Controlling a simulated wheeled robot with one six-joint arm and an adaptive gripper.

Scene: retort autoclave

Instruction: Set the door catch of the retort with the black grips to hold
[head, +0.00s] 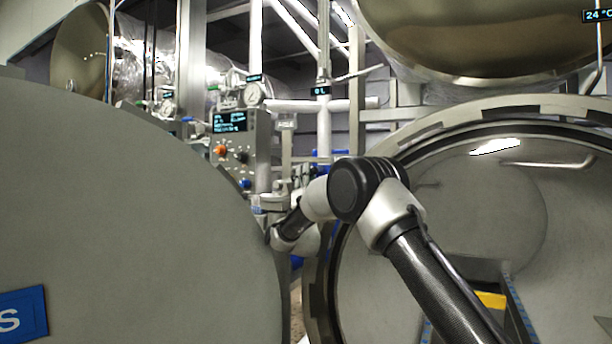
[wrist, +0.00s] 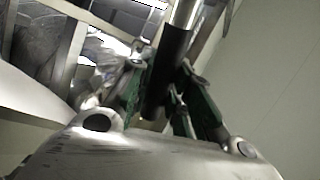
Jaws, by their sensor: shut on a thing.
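In the wrist view my gripper (wrist: 168,92) has its green-padded fingers closed around a black grip (wrist: 174,62) on a bright metal bar. In the head view a big grey round door (head: 130,215) stands swung open at the left. The open retort mouth (head: 455,125), with its toothed ring, is at the right. My arm reaches between them, and the door's edge hides my gripper there. I cannot make out the catch's setting or any hold mark.
A control panel (head: 238,140) with a lit screen and an orange knob stands behind the door's edge. A pressure gauge (head: 254,94) and white pipes rise above it. A carrier with a yellow piece (head: 491,299) shows in the retort mouth. The gap around my arm is narrow.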

